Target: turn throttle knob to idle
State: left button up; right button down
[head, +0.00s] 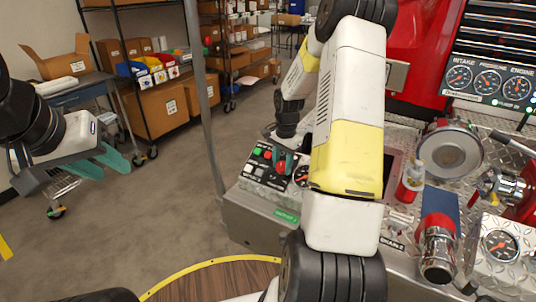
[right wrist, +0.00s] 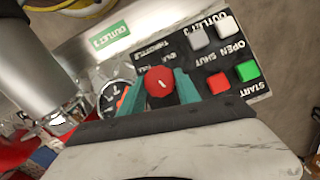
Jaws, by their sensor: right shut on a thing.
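The red throttle knob (right wrist: 158,80) has a short white pointer mark and stands on the black control panel (right wrist: 205,55), beside upside-down throttle lettering. My right gripper (right wrist: 158,90) has its teal fingers on either side of the knob, shut on it. In the head view the red knob (head: 281,167) shows beside my right gripper's teal finger (head: 290,160), partly covered by my right arm. I cannot tell exactly which label the pointer lines up with. My left gripper (head: 112,165) is open and empty over the floor at the left, far from the panel.
Green (right wrist: 247,70), red (right wrist: 219,83) and grey buttons sit close beside the knob. A round gauge (right wrist: 115,97) is on its other side. Valves and a large capped pump port (head: 450,152) stand right of my right arm. Shelves with boxes line the back left.

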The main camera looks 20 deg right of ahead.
jog(key=n, duration=0.1)
jog(key=n+g+h, duration=0.1)
jog(key=n, duration=0.1)
jog(key=n+h, duration=0.1)
jog(key=shift+w+a+n+g, duration=0.2)
jog(key=shift+a+n+g, duration=0.1)
jog(key=shift+g, duration=0.1)
jog(key=n+h, duration=0.1)
jog(key=n, duration=0.1)
jog(key=n+g+h, duration=0.1)
jog(key=n+h, duration=0.1)
jog(key=n, duration=0.1)
jog(key=shift+a+n, duration=0.15)
jog(key=shift+n, duration=0.15)
jog(key=n+h, duration=0.1)
jog(key=n, duration=0.1)
jog(key=n+h, duration=0.1)
jog(key=n, duration=0.2)
jog(key=shift+a+f+t+h, duration=0.15)
jog(key=shift+t+h, duration=0.15)
jog(key=shift+h, duration=0.1)
jog(key=n+t+h, duration=0.1)
jog(key=n+h, duration=0.1)
jog(key=n, duration=0.2)
jog(key=shift+s+a+n, duration=0.1)
jog(key=shift+n, duration=0.3)
jog(key=shift+f+t, duration=0.1)
jog(key=shift+t, duration=0.2)
jog(key=c, duration=0.9)
grip_release()
